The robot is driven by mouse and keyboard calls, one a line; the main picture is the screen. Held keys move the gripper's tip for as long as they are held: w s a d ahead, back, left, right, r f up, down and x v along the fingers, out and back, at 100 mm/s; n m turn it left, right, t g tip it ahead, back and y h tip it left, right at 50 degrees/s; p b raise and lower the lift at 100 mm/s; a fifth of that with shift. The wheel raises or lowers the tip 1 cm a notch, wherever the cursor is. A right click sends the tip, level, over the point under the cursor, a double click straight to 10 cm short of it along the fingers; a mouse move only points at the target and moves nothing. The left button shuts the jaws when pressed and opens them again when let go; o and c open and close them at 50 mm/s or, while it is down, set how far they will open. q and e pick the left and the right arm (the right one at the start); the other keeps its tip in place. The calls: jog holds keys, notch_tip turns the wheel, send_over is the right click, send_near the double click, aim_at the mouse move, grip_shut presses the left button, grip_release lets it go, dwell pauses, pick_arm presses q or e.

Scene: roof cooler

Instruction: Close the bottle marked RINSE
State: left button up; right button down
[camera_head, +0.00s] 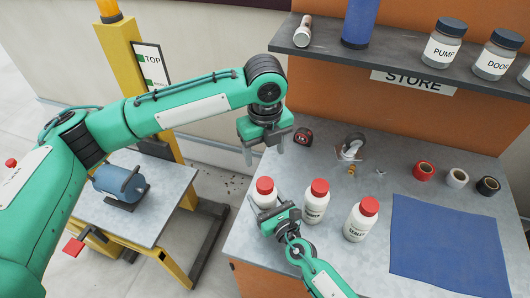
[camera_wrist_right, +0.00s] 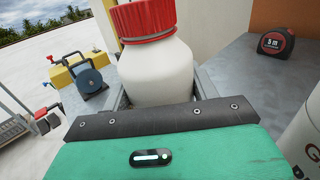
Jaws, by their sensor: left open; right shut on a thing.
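Three white bottles with red caps stand in a row on the grey bench. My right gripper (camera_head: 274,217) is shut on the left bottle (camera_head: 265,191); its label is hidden. In the right wrist view this bottle (camera_wrist_right: 157,72) is upright between the fingers. Its red cap (camera_wrist_right: 143,18) sits on top; I cannot tell if it is tight. The middle bottle (camera_head: 316,201) and right bottle (camera_head: 361,219) are capped; their labels are too small to read surely. My left gripper (camera_head: 264,150) is open and empty, above and behind the left bottle.
A tape measure (camera_head: 303,137) and a caster wheel (camera_head: 350,147) lie behind the bottles. Tape rolls (camera_head: 457,178) and a blue mat (camera_head: 447,245) are to the right. A shelf (camera_head: 400,66) with jars overhangs the bench's back. A side table (camera_head: 150,215) stands left.

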jog(key=shift+c, duration=1.5)
grip_release()
pick_arm(q)
notch_tip(320, 180, down, 4)
jog(key=b, duration=0.3)
jog(key=shift+r, duration=0.25)
pick_arm(e)
jog(key=v, duration=1.2)
jog(key=shift+s+f, duration=0.15)
pick_arm(q)
jog(key=shift+f+b, duration=0.2)
jog(key=shift+b, duration=0.2)
pick_arm(e)
jog(key=shift+v, duration=0.8)
